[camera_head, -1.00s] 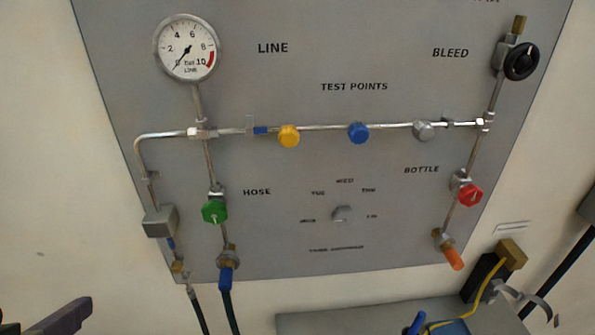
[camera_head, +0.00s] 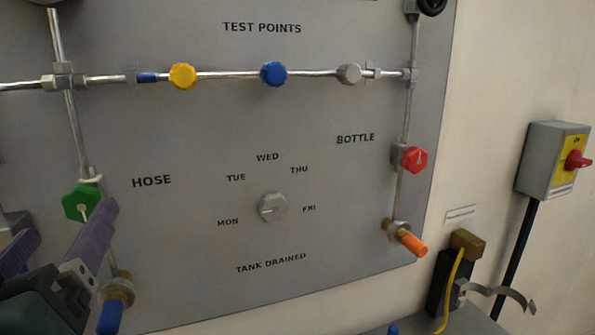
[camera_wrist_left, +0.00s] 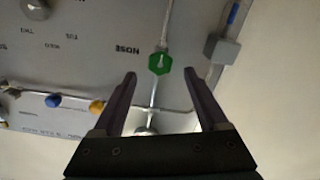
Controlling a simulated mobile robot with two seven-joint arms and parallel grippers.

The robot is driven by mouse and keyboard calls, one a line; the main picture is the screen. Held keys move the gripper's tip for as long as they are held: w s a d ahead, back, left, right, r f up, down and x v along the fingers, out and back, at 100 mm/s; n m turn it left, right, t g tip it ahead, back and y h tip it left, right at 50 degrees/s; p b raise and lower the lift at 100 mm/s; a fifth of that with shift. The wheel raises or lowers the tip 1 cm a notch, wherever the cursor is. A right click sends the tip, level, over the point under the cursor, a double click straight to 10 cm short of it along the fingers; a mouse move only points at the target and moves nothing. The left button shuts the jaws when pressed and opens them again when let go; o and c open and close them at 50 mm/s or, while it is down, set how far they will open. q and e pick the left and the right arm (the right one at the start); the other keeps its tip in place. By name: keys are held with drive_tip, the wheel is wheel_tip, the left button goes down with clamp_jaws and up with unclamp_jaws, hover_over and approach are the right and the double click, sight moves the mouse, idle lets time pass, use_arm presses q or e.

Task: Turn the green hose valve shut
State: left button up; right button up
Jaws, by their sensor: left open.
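The green hose valve (camera_head: 80,203) is a faceted green knob with a pale pointer mark, on the vertical pipe left of the word HOSE. In the left wrist view, the green valve (camera_wrist_left: 160,63) appears beyond the fingertips, centred across the gap between them. My left gripper (camera_head: 69,220) has purple fingers spread apart, and one fingertip overlaps the valve's lower right edge in the head view. The left wrist view shows the left gripper (camera_wrist_left: 160,75) open and empty. Contact with the valve cannot be told. My right gripper is not in view.
A blue-ended fitting (camera_head: 111,317) sits below the green valve. The day dial (camera_head: 272,207) and red bottle valve (camera_head: 413,159) are to the right. Yellow (camera_head: 183,76) and blue (camera_head: 274,73) caps sit on the pipe above. A switch box (camera_head: 552,160) is on the right wall.

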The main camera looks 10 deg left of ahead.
sight(82, 207)
use_arm(q)
drive_tip(key=shift+p+x, duration=0.6)
drive_tip(key=shift+x, duration=1.7)
clamp_jaws()
